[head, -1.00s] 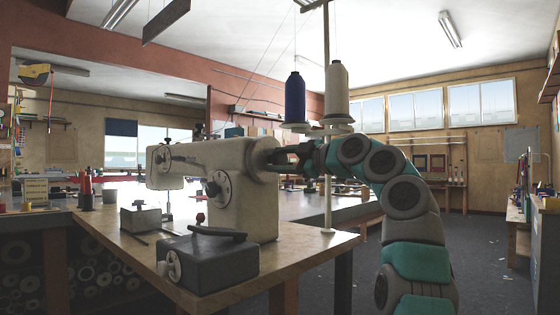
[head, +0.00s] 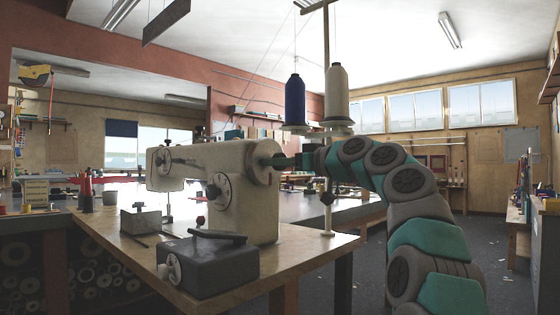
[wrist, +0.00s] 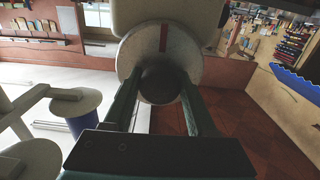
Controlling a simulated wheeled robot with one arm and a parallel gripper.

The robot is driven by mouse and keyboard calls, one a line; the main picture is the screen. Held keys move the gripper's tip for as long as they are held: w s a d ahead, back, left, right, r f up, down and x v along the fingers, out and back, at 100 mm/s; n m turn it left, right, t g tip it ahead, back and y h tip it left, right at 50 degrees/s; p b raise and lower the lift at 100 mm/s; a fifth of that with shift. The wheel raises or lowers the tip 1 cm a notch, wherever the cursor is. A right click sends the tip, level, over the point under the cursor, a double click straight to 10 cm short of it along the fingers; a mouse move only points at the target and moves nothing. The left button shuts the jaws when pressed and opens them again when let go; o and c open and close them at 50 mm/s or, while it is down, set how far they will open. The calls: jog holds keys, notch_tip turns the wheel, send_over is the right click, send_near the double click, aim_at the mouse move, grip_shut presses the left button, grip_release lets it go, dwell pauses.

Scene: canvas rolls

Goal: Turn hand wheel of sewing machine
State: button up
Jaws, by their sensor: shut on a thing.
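The cream sewing machine (head: 252,205) stands on a wooden table. Its pale hand wheel (head: 262,152) is at the right end of the upper arm. In the wrist view the hand wheel (wrist: 193,55) is a pale disc with a red mark near its top and a dark round knob (wrist: 160,82) at its centre. My gripper (head: 270,161) reaches in from the right. In the wrist view my gripper (wrist: 161,86) has one finger on each side of the knob and is shut on it. In the head view the fingers partly cover the wheel.
A dark grey box (head: 208,262) with a lever stands on the table's front edge. A blue thread cone (head: 295,100) and a cream thread cone (head: 337,92) stand on a pole behind my arm. The floor to the right is open.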

jog(key=m+p, duration=0.1)
jog(key=m, duration=0.1)
jog(key=m+p, duration=0.2)
jog(key=m, duration=0.1)
jog(key=shift+s+a+r+m, duration=0.1)
jog(key=shift+r+m, duration=0.1)
jog(key=shift+m, duration=0.1)
jog(key=m+p, duration=0.3)
jog(key=m, duration=0.1)
jog(key=m+p, duration=0.1)
jog(key=m, duration=0.3)
jog(key=shift+f, duration=0.1)
jog(key=shift+m+p, duration=0.3)
jog(key=shift+m, duration=1.8)
jog(key=o, duration=1.3)
jog(key=shift+o, duration=0.2)
